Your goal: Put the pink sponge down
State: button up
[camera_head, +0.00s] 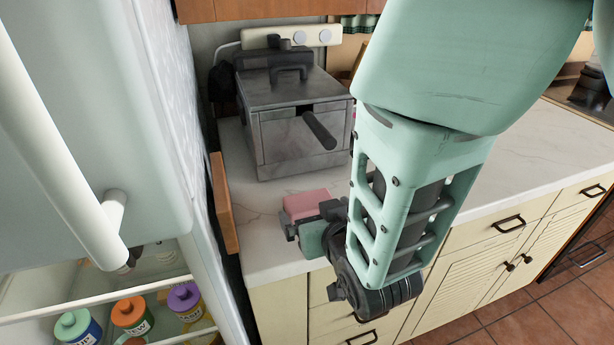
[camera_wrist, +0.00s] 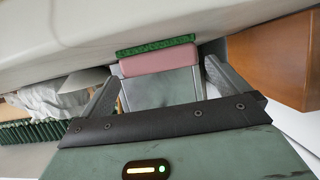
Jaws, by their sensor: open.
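The pink sponge (camera_head: 308,203) is at the front left of the pale marble counter (camera_head: 262,240), just beyond my gripper (camera_head: 312,228). In the wrist view, the sponge (camera_wrist: 158,65) has a green scouring layer (camera_wrist: 157,46) on the side facing the counter surface (camera_wrist: 90,38). It lies between the tips of my gripper (camera_wrist: 165,72), whose fingers are spread apart with gaps beside the sponge. The green side looks to be at the counter surface; whether it fully rests there is hard to tell.
A grey metal fryer (camera_head: 290,135) with a dark handle stands behind the sponge. A wooden board (camera_head: 224,203) stands upright at the counter's left end, beside the open fridge (camera_head: 120,130) with several jars. The counter to the right is clear.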

jog(key=shift+v, duration=0.85)
jog(key=shift+r+p, duration=0.3)
jog(key=shift+p, duration=0.9)
jog(key=p+v, duration=0.2)
jog(key=p, duration=0.5)
jog(key=shift+w, duration=0.1)
jog(key=shift+f+p+v, duration=0.2)
jog(key=shift+p+v, duration=0.75)
jog(key=shift+v, duration=0.25)
jog(key=s+r+g, duration=0.6)
jog(key=g, duration=0.3)
jog(key=s+d+r+n+g+h, duration=0.3)
jog(key=s+d+r+n, duration=0.1)
jog(key=s+d+r, duration=0.4)
jog(key=shift+d+r+n+g, duration=0.3)
jog(key=shift+d+r+g, duration=0.1)
jog(key=shift+r, duration=0.1)
